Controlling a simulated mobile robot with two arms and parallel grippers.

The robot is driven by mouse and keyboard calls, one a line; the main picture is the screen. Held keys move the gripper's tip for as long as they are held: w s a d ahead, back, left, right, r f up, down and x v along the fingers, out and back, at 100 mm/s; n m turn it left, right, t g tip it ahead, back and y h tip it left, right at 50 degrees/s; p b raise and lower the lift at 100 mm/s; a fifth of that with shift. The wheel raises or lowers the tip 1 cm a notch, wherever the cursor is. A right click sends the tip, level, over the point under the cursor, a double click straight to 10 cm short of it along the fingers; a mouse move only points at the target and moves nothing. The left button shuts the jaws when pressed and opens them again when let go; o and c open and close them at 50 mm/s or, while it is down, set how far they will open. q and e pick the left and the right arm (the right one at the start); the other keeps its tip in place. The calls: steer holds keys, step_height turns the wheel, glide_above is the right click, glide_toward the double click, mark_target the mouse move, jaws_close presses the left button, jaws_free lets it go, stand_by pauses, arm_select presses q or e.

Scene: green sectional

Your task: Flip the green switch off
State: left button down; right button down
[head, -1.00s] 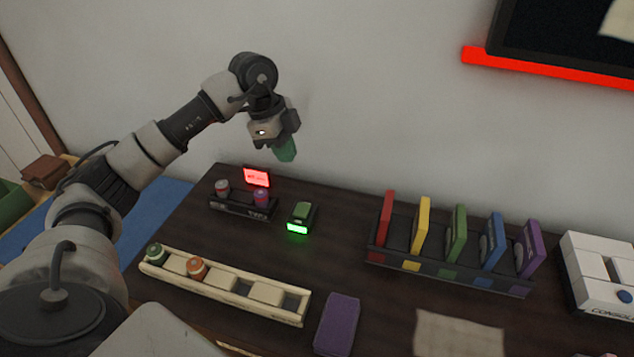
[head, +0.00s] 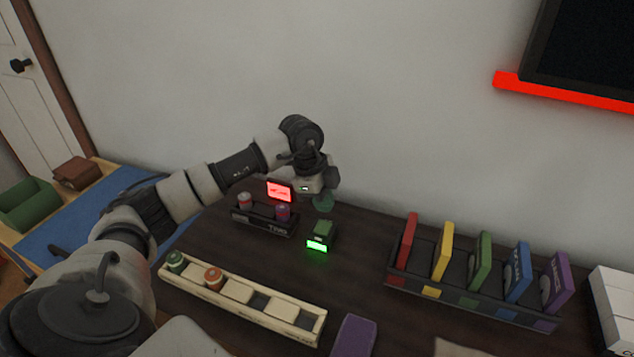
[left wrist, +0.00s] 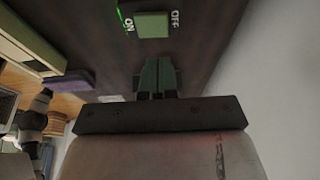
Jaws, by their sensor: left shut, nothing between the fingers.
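The green switch (head: 323,228) sits on the dark table in a small black housing, with a bright green light on its front edge. In the left wrist view, the green rocker (left wrist: 151,25) lies between the labels ON at its left and OFF at its right. My left gripper (head: 323,206) points down just behind the switch, on the wall side, and appears apart from it. Its green fingers (left wrist: 157,76) are shut and empty in the left wrist view. My right gripper is not in view.
A black holder (head: 262,222) with two small cylinders and a lit red sign (head: 280,190) stands just left of the switch. A cream tray (head: 240,303) lies in front. A rack (head: 470,302) of coloured upright cases is at right. The wall (head: 420,130) rises behind.

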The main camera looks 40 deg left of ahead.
mark_target(328, 225)
arm_select(q)
steer(key=f, duration=0.4)
steer(key=shift+w+f, duration=0.2)
steer(key=shift+w, duration=0.05)
steer(key=shift+f, duration=0.15)
steer(key=shift+w+f, duration=0.1)
steer(key=shift+f, duration=0.05)
steer(key=shift+s+d+p, duration=0.2)
steer(key=shift+s+p, duration=0.6)
steer(key=shift+p, duration=0.05)
steer(key=shift+r, duration=0.25)
